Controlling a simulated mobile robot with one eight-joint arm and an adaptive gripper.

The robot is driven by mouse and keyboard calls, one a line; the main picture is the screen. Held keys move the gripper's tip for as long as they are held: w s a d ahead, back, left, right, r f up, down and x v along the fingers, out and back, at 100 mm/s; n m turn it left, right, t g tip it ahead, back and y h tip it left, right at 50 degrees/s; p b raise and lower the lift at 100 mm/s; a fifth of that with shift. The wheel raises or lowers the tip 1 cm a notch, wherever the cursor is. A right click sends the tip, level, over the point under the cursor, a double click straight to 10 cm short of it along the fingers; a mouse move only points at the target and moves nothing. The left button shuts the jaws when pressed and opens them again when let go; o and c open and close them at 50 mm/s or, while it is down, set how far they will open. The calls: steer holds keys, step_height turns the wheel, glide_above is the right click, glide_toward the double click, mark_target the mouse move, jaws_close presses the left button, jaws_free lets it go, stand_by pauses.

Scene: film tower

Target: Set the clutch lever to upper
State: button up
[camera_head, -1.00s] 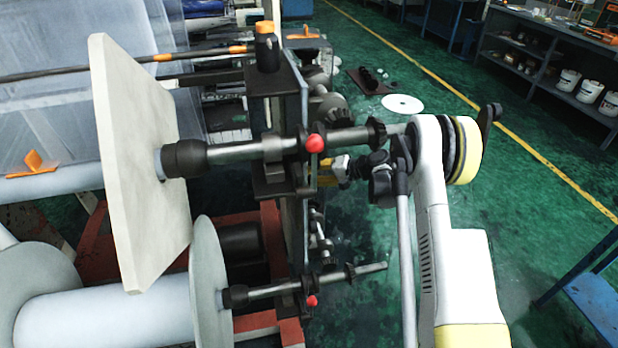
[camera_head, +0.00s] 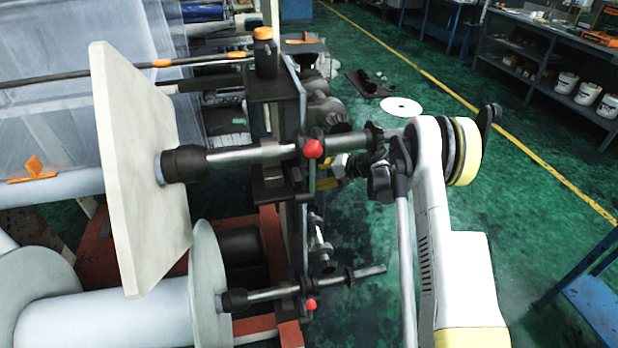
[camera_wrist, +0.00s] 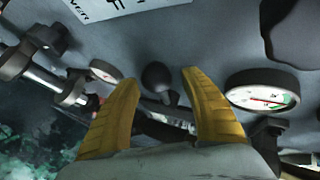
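A lever with a dark round knob (camera_wrist: 157,76) shows in the wrist view, between and just beyond my fingertips. It looks like the clutch lever; its lower part is partly hidden. My gripper (camera_wrist: 160,80) is open, with its two yellow fingers on either side of the knob and a gap on each side. I cannot tell how deep the knob sits between them. In the head view my gripper (camera_head: 325,178) is at the machine's side, partly hidden behind the upper shaft. The lever is not distinguishable in that view.
A metal shaft (camera_wrist: 55,86) is at far left. The upper shaft (camera_head: 345,141) with a red knob (camera_head: 312,148) runs close to my wrist.

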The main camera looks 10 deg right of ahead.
steer(key=v, duration=1.2)
